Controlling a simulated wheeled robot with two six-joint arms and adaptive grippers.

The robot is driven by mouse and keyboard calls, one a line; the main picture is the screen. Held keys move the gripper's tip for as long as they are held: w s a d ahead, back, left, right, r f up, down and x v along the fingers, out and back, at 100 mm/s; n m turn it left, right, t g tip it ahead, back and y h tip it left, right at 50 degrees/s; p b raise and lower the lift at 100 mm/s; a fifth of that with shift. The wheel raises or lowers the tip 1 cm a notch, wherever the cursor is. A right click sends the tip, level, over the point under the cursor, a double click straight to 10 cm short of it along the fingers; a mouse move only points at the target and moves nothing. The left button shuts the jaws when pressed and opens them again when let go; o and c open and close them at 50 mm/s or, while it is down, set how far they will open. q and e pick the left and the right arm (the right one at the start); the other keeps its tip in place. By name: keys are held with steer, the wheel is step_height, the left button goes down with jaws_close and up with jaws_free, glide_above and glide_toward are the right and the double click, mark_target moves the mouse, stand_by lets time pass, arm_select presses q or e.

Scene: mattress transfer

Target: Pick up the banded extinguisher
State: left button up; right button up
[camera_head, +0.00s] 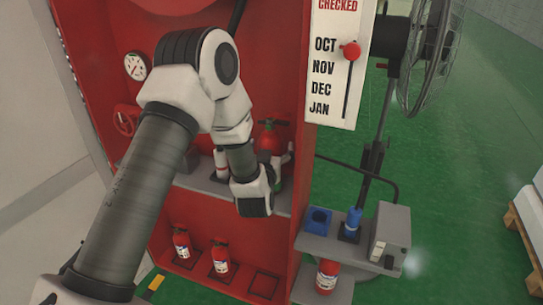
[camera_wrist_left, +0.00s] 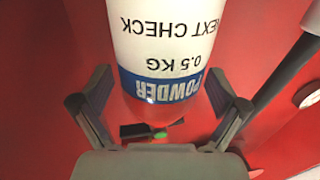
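A red extinguisher (camera_head: 268,138) stands on the middle shelf of the red cabinet, partly hidden behind my left wrist. In the left wrist view an extinguisher body (camera_wrist_left: 165,35) fills the top middle. It has a white label with a blue band marked POWDER, and its lettering is upside down. My left gripper (camera_wrist_left: 160,78) is open, with one finger on each side of this extinguisher and visible gaps beside it. In the head view the left gripper (camera_head: 279,166) is at the red extinguisher, mostly hidden by its own wrist. My right gripper is out of view.
A white-labelled extinguisher (camera_head: 221,162) is left on the same shelf. Two red extinguishers (camera_head: 181,242) (camera_head: 220,255) stand on the bottom shelf beside an empty square. Another red one (camera_head: 327,276) stands below the grey side shelf (camera_head: 335,245). A gauge (camera_head: 136,66) is on the cabinet's back wall.

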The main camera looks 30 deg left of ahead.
arm_select(q)
steer(key=c, duration=1.1)
steer(key=shift+r, duration=0.1)
steer(key=c, duration=0.4)
